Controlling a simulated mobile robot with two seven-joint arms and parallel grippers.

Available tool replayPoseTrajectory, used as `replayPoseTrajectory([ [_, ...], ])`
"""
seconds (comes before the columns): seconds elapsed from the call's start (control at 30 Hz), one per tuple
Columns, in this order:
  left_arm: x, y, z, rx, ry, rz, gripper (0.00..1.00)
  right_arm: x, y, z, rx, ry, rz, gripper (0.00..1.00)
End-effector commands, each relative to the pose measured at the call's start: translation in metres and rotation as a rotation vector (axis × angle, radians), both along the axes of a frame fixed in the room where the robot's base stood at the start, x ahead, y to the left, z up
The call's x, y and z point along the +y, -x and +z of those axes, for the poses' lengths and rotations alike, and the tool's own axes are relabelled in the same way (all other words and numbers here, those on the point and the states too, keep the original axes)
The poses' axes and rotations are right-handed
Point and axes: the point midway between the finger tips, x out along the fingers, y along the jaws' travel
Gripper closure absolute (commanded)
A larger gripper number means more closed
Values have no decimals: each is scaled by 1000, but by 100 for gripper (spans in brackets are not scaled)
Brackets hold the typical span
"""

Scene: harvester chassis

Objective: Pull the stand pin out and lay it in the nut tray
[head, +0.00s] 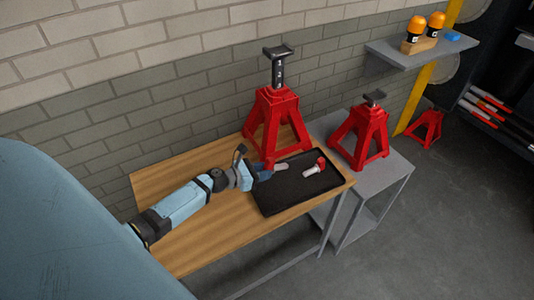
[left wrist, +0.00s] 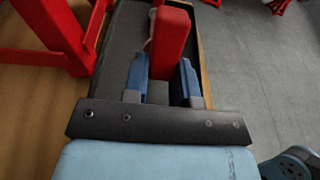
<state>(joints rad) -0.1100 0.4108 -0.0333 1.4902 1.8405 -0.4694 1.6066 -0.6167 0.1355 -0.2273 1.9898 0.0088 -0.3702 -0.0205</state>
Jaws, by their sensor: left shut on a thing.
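My left gripper (head: 264,174) is at the left end of the black nut tray (head: 276,203), close to the foot of the large red stand (head: 272,112). In the left wrist view its blue fingers (left wrist: 162,88) are shut on a red piece (left wrist: 172,38), which I take for the stand pin. In the head view a grey bar (head: 281,167) shows just ahead of the fingers, over the tray's back left part. I cannot tell its height above the tray floor. A pale piece with a red end (head: 314,169) lies in the tray's right part. My right gripper is not seen.
The wooden bench (head: 190,240) is clear at its front. A smaller red stand (head: 361,135) is on a grey side table (head: 397,168) to the right. Another red stand (head: 428,128) is on the floor. A wall shelf (head: 405,55) holds orange-topped bottles.

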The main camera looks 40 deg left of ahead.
Motion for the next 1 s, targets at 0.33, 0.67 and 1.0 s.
replayPoseTrajectory([
  [0.33, 1, 2, 1, 1, 0, 0, 100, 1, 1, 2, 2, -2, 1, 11],
  [0.67, 3, 5, -22, 4, 0, 0, 100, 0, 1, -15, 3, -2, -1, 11],
  [1.0, 3, 5, -56, 4, -1, 0, 100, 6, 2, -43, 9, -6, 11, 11],
])
